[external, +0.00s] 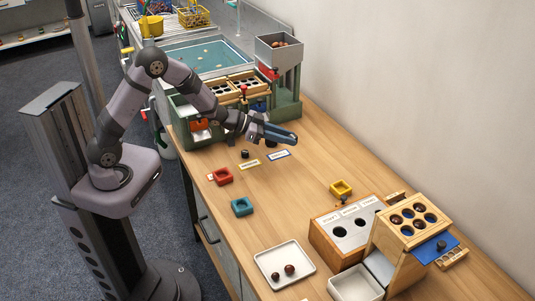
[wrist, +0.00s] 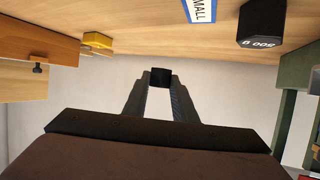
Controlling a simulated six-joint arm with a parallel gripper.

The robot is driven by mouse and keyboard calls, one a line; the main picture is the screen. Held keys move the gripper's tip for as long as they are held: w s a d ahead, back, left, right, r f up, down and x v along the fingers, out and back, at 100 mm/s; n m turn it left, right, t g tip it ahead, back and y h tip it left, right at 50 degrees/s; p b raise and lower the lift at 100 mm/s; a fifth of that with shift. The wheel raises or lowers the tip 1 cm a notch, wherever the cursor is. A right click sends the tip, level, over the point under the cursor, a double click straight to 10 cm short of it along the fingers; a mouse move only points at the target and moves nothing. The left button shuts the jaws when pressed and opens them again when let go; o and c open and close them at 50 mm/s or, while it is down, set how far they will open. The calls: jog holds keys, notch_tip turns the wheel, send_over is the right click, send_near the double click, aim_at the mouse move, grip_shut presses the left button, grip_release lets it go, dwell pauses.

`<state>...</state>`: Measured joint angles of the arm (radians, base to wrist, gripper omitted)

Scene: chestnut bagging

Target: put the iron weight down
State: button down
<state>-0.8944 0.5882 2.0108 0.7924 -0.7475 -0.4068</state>
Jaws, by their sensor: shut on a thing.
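My gripper (wrist: 160,80) is shut on a small black block, the iron weight (wrist: 161,77), pinched at the fingertips in the wrist view. In the external view my gripper (external: 283,134) points right, above the table beside the green stand; the held weight cannot be told apart from the dark fingers there. Another black weight (wrist: 262,24), marked 500 g, shows upside down in the wrist view near the blue-edged SMALL label (wrist: 200,10). A small dark weight (external: 245,154) stands on the table below my wrist in the external view, by the yellow label (external: 249,163).
The green stand with a grey hopper (external: 278,50) is behind my gripper. A white tray (external: 262,258) holds two chestnuts. The table's middle is clear.

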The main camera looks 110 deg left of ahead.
notch_tip(320, 180, up, 7)
jog(key=a+b, duration=0.1)
jog(key=h+b, duration=0.1)
send_over(253, 175)
notch_tip(253, 175, down, 4)
jog(key=f, duration=0.1)
jog(key=shift+m, duration=0.4)
jog(key=shift+d+f+b, duration=0.1)
jog(key=shift+f+b, duration=1.65)
jog(key=shift+f, duration=3.05)
jog(key=shift+f, duration=0.1)
jog(key=shift+f, duration=0.15)
jog(key=c, duration=1.5)
grip_release()
jog(key=shift+o, duration=0.2)
